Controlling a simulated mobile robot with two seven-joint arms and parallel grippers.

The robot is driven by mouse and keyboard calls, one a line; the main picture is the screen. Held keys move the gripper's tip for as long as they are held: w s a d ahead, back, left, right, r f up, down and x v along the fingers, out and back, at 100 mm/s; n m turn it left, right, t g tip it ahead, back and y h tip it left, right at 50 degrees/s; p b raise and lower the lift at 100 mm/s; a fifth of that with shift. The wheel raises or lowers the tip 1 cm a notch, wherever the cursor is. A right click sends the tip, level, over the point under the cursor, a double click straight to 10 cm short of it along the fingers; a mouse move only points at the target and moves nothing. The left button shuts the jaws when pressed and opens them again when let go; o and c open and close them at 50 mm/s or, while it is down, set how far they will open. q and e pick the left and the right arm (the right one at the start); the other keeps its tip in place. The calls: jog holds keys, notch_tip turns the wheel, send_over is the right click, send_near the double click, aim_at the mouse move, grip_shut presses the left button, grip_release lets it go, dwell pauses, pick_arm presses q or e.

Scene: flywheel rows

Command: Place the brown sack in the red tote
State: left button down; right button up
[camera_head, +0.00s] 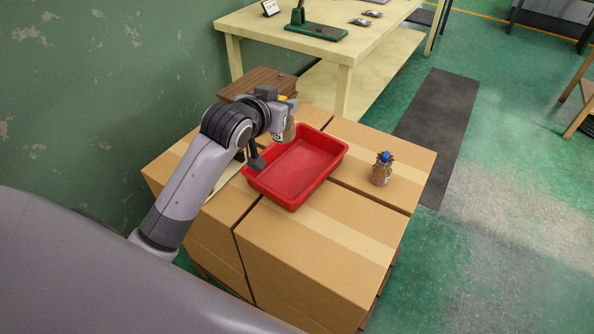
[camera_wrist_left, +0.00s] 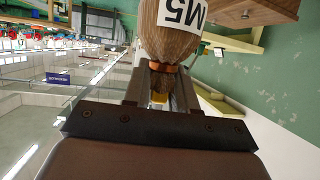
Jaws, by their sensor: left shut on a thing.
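The red tote (camera_head: 297,170) sits open and empty-looking on top of the cardboard boxes. My left gripper (camera_head: 284,112) is above the far left edge of the tote and shut on a brown sack (camera_head: 289,131). In the left wrist view the sack (camera_wrist_left: 170,40) has a white label reading M5 and an orange tie, with the fingers (camera_wrist_left: 161,82) closed at its neck. In the head view the gripper partly hides the sack. My right gripper is not in view.
Another small brown sack (camera_head: 381,171) with a blue tie stands on the boxes (camera_head: 318,235) right of the tote. A wooden box (camera_head: 262,80) is behind my arm. A cream workbench (camera_head: 325,40) stands behind, and a dark mat (camera_head: 436,115) lies on the green floor.

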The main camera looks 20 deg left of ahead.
pick_arm(q)
jog(key=shift+w+a+r, duration=0.55)
jog(key=shift+w+r, duration=0.1)
jog(key=shift+r, duration=0.1)
jog(key=shift+f+b, duration=1.05)
jog(key=shift+f, duration=8.85)
jog(key=shift+f, duration=0.1)
jog(key=c, duration=0.9)
grip_release()
